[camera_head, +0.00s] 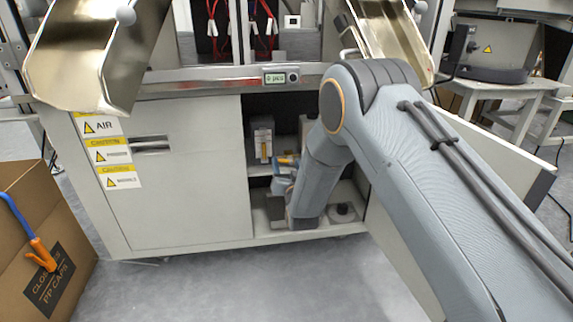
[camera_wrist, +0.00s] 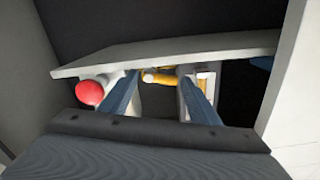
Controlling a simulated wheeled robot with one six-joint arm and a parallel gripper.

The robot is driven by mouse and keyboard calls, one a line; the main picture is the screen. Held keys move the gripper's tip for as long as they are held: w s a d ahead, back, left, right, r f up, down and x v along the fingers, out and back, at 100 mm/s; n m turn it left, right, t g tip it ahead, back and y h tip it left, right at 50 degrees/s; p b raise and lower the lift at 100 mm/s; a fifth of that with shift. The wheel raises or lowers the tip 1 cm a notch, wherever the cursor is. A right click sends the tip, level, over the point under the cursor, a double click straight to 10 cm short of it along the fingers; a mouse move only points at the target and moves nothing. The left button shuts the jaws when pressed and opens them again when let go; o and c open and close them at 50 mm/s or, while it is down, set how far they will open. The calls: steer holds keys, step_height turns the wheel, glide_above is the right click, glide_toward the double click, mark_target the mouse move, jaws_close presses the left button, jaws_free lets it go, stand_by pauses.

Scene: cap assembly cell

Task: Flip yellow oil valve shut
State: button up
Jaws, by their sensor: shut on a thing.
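The yellow oil valve (camera_wrist: 160,76) shows in the wrist view as a short yellow handle just under a pale shelf board. My gripper (camera_wrist: 161,82) has its two blue fingers on either side of the yellow part, shut on it. The far part of the valve is hidden behind the right finger and the board. In the head view my gripper (camera_head: 286,166) reaches inside the open cabinet at shelf height, and the valve itself is hidden by my arm.
A red knob (camera_wrist: 90,92) sits left of the fingers. The shelf board (camera_wrist: 170,55) runs close by the fingertips. In the head view the open cabinet door (camera_head: 515,165) stands at right, and a cardboard box (camera_head: 50,245) with a blue-orange tool stands at left.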

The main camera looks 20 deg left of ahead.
steer(key=o, duration=0.7)
steer(key=shift+o, duration=0.2)
steer(key=shift+s+d, duration=0.1)
steer(key=p+v, duration=0.3)
steer(key=v, duration=0.4)
steer(key=shift+s, duration=0.3)
steer(key=shift+d, duration=0.15)
